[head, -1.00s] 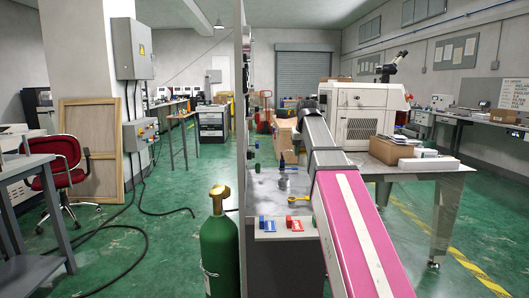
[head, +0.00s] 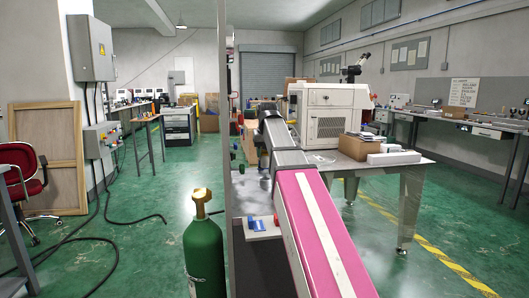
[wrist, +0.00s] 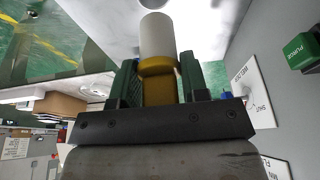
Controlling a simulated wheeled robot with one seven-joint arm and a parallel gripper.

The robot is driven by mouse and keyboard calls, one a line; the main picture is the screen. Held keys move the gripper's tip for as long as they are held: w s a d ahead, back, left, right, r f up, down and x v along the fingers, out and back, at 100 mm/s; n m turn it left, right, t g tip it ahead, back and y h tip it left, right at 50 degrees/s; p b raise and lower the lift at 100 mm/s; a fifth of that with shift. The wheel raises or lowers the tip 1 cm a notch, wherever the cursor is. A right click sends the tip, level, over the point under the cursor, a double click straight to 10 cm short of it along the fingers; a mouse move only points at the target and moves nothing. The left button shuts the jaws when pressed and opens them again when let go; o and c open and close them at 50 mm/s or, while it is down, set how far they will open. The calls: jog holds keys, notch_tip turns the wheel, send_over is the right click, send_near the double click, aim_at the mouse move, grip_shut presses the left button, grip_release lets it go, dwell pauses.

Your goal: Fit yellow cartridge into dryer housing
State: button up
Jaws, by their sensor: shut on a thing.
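The yellow cartridge (wrist: 158,88) shows in the wrist view with a white cylindrical end (wrist: 157,36) pointing away from me. My gripper (wrist: 158,70) is shut on its yellow part, with one dark green finger on each side. The white end points toward a pale metal surface at the top of the picture, where part of a dark round shape shows at the edge. I cannot tell whether this is the dryer housing, and I see no contact. In the head view my gripper and the cartridge are hidden or too small to make out.
A grey panel (wrist: 236,50) with a green PURGE block (wrist: 302,50) and white labels stands close on the right in the wrist view. In the head view, a green gas cylinder (head: 204,258) stands left of my arm, and a small shelf holds a blue item (head: 254,224).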

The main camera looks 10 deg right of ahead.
aim_at(265, 161)
jog(key=shift+f, duration=2.1)
jog(key=shift+f, duration=1.9)
jog(key=o, duration=1.5)
jog(key=shift+r, duration=0.15)
jog(key=shift+r, duration=2.9)
jog(key=shift+s, duration=0.15)
